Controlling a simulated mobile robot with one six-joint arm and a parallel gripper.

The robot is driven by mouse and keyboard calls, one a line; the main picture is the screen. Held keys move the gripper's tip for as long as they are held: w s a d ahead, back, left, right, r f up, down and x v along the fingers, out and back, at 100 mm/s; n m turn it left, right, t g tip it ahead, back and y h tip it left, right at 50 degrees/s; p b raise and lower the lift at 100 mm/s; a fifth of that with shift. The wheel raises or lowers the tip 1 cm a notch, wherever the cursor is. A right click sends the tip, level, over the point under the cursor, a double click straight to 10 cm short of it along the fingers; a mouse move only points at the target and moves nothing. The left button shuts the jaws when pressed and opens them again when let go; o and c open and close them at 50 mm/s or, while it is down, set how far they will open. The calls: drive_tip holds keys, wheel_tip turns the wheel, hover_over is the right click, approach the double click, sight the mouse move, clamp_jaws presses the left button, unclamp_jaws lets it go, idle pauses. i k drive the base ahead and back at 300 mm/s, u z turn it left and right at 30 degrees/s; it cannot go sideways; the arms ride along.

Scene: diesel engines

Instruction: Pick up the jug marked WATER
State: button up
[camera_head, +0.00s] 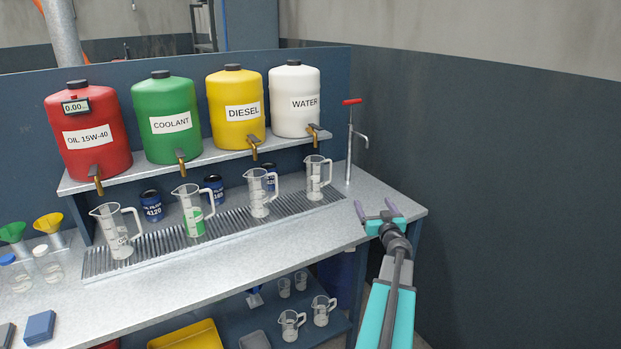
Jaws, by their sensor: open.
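Several clear measuring jugs with white handles stand upright on a grooved drip grate (228,222). The rightmost jug (314,181) is below the tap of the white tank labelled WATER (294,98); markings on this jug are too small to read. Left of it stand a jug below the DIESEL tank (258,195), a jug with green liquid (192,215) and a jug at the left end of the grate (114,236). My gripper (377,208) is open and empty near the bench's right end, right of and apart from the rightmost jug.
A red-handled pump (349,150) rises between the rightmost jug and my gripper. Red (88,130), green (166,118) and yellow (236,105) tanks share the shelf. Blue cans (151,206) stand behind the jugs. More jugs (320,312) stand below the bench.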

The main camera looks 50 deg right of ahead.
sight(316, 184)
drive_tip(key=i, duration=0.85)
drive_tip(key=u, duration=0.05)
